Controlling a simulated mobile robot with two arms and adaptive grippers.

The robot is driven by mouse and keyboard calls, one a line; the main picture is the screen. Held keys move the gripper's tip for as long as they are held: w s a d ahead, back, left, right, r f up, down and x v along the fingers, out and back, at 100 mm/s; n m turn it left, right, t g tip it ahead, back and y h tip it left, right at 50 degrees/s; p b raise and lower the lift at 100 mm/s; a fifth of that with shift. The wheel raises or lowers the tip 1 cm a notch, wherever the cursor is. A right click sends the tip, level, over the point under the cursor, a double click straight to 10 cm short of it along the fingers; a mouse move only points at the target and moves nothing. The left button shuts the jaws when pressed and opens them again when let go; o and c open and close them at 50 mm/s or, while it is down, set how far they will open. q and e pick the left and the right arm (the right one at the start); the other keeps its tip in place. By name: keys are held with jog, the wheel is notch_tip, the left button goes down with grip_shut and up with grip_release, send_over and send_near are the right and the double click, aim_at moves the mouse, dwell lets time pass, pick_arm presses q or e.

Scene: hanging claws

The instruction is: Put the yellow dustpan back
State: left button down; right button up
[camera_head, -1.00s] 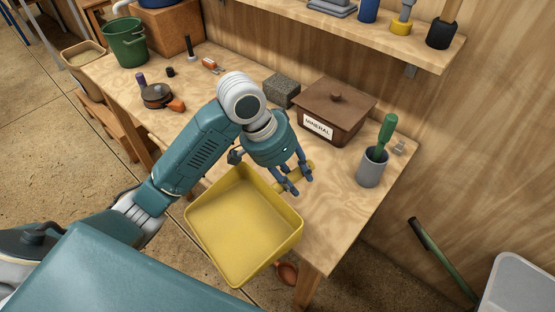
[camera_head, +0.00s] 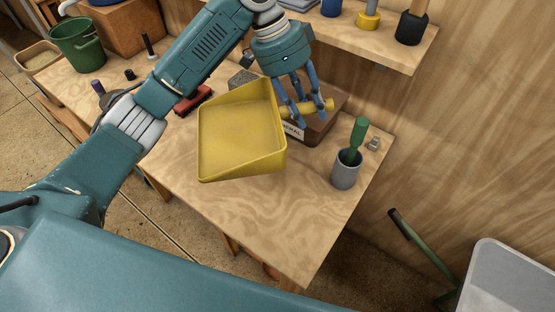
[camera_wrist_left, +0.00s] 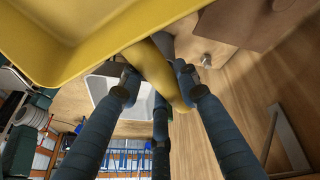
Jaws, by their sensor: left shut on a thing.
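The yellow dustpan (camera_head: 238,132) is held above the wooden workbench, its open pan facing up and toward the head camera. My left gripper (camera_head: 304,106) is shut on its handle, at the pan's right side in the head view. In the left wrist view, the fingers (camera_wrist_left: 162,98) close around the yellow handle, and the dustpan's pan (camera_wrist_left: 75,45) fills the upper left. My right gripper is not in view.
A grey cup (camera_head: 345,170) with a green-handled tool stands to the right. A shelf (camera_head: 370,45) with several items overhangs the back. The bench's front part is clear.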

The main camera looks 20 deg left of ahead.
aim_at(267, 120)
pick_arm(q)
jog(key=shift+f+p, duration=1.05)
jog(key=shift+f, duration=7.7)
jog(key=shift+s, duration=0.1)
jog(key=c, duration=1.3)
grip_release()
jog(key=shift+o, duration=0.2)
jog(key=b+v, duration=0.1)
jog(key=v, duration=1.1)
jog(key=shift+b, duration=0.3)
